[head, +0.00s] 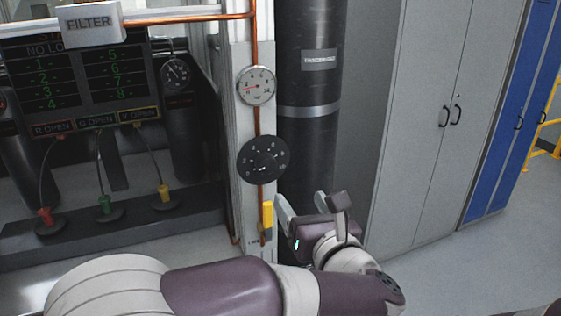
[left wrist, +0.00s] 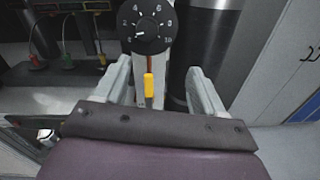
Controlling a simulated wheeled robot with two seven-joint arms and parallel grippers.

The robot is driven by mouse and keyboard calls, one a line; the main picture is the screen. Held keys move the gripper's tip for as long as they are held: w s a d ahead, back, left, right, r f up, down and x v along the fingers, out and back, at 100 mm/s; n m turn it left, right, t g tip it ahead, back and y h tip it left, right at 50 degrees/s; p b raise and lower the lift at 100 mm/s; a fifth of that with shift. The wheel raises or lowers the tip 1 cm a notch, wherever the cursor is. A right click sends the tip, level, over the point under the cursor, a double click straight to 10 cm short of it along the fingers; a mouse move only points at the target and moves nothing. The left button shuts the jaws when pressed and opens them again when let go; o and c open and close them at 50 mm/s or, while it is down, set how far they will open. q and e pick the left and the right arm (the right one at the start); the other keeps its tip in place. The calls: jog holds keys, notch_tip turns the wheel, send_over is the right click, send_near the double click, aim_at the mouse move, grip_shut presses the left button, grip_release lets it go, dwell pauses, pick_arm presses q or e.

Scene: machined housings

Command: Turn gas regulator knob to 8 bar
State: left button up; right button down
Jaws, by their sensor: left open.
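The regulator knob (head: 263,160) is a round black dial with white markings on a pale upright panel, with a copper pipe behind it. It also shows at the top of the left wrist view (left wrist: 147,27), where numbers ring its face. A white pressure gauge (head: 257,86) with a red needle sits above the knob; its exact reading is too small to tell. My left gripper (head: 283,208) is open and empty, below and slightly right of the knob, apart from it. Its two fingers (left wrist: 160,85) point toward the panel, below the knob. My right gripper is not in view.
A yellow valve handle (head: 267,216) is on the pipe below the knob, close to my left fingers; it also shows between them (left wrist: 148,84). A dark gas cylinder (head: 308,130) stands right of the panel. Grey cabinets (head: 420,120) stand farther right.

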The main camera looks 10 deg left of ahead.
aim_at(268, 168)
pick_arm(q)
jog(key=w+a+p, duration=0.2)
jog(key=w, duration=0.1)
jog(key=w+a+n+p, duration=0.1)
jog(key=w+a+p, duration=0.1)
jog(key=w+a, duration=0.1)
jog(key=w+a+n+y+p, duration=0.1)
jog(key=w+a+p, duration=0.1)
jog(key=w+a, duration=0.1)
jog(key=shift+w+a+r, duration=0.1)
jog(key=shift+a+r, duration=0.15)
jog(key=shift+r, duration=0.1)
jog(key=shift+w+d+f, duration=0.1)
jog(key=shift+w, duration=0.05)
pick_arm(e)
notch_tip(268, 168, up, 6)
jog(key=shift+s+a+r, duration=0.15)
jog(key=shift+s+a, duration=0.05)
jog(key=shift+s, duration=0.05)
pick_arm(q)
jog(key=c, duration=1.1)
